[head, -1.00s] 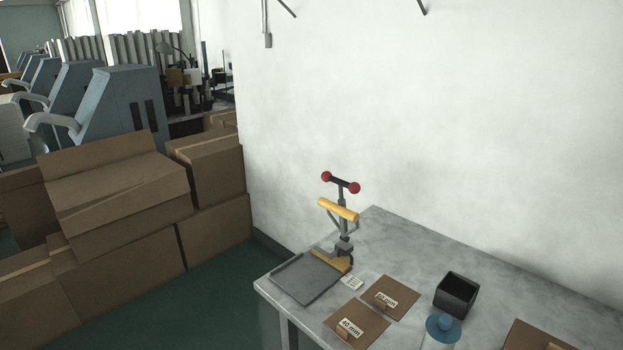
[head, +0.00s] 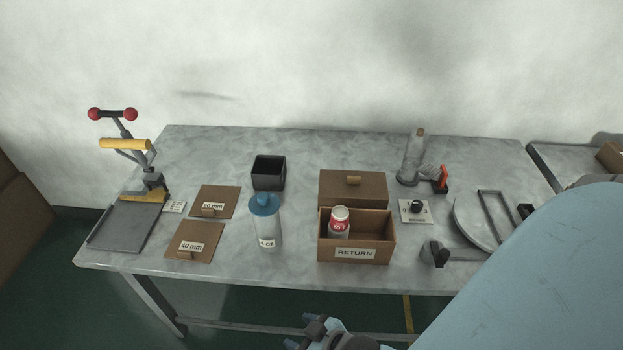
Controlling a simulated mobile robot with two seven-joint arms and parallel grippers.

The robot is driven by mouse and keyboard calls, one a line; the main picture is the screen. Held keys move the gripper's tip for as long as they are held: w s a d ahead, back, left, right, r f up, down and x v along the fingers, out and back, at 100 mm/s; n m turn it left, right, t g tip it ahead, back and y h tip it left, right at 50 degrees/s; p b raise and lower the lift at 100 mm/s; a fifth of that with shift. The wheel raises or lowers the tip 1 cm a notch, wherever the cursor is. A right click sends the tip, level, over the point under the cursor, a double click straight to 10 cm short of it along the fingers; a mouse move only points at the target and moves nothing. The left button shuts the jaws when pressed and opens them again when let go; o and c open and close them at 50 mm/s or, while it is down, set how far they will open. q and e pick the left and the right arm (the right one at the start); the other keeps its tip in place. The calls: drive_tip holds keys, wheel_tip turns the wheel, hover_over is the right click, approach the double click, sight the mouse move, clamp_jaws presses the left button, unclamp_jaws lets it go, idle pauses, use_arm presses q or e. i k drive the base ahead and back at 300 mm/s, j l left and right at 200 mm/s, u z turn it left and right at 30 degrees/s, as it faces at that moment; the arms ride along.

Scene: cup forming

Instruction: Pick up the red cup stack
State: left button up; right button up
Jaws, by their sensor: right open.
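A red and white cup stack (head: 339,224) stands inside the open cardboard box labelled RETURN (head: 382,240), toward its left side. Its lower part is hidden by the box's front wall. My right gripper (head: 302,334) shows at the bottom edge of the head view, partly cut off. It is open, in front of the table's front edge and apart from the cup stack. My left gripper is not in view.
The table (head: 225,269) holds a blue-lidded bottle (head: 265,225), a black bin (head: 269,173), cardboard plates marked 40 mm (head: 205,239) and 60 mm (head: 224,193), and a lever press (head: 146,178). A dispenser (head: 413,160) stands right of the box's raised lid (head: 345,192).

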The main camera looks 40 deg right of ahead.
sight(339, 226)
drive_tip(key=z, duration=1.15)
